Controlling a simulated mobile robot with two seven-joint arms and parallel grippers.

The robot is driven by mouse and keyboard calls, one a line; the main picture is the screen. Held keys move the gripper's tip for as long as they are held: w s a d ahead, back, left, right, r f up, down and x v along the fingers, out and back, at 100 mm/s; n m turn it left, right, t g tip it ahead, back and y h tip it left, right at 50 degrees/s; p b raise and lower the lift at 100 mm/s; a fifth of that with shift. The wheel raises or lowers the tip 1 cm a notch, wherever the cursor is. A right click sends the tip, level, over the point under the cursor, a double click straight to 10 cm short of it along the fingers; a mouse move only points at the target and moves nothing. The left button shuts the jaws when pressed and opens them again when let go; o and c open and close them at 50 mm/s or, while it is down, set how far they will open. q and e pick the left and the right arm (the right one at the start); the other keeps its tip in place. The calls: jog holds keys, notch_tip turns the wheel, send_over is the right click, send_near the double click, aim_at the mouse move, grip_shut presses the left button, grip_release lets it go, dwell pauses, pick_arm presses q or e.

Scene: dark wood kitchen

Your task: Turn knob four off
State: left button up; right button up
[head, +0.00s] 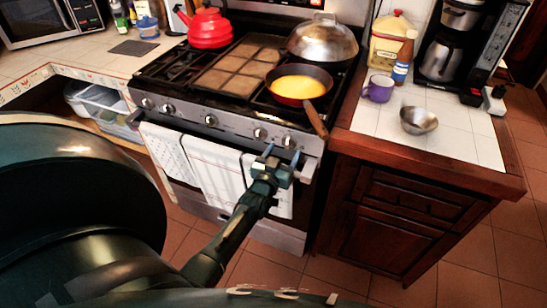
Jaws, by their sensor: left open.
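The stove (185,125) has a row of several round metal knobs along its front panel. One knob (260,133) is right of the panel's middle, and another knob (289,142) is at the right end. I cannot tell which one is knob four, or how the knobs are turned. My left gripper (282,154) is open and empty, with its fingertips pointing up just below these two right-hand knobs. I cannot tell whether it touches the panel. My right gripper is not in view.
A pan (298,86) with yellow contents sits on the right front burner, its wooden handle (315,121) sticking out over the front edge near my left gripper. Towels (215,165) hang on the oven handle. A purple mug (379,88) and metal bowl (418,120) stand on the right counter.

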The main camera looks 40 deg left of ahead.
pick_arm(q)
jog(key=v, duration=1)
jog(key=shift+s, duration=0.25)
jog(key=s+d+f+m+g+h, duration=0.2)
jog(key=s+d+g+h, duration=0.1)
jog(key=s+d, duration=0.4)
jog(key=s+d+f+m+g+h, duration=0.2)
jog(key=s+d+m+g+h, duration=0.1)
jog(key=s+d, duration=0.5)
jog(key=d+g+h, duration=0.1)
jog(key=d, duration=0.1)
jog(key=shift+d+h, duration=0.3)
jog(key=shift+d, duration=0.1)
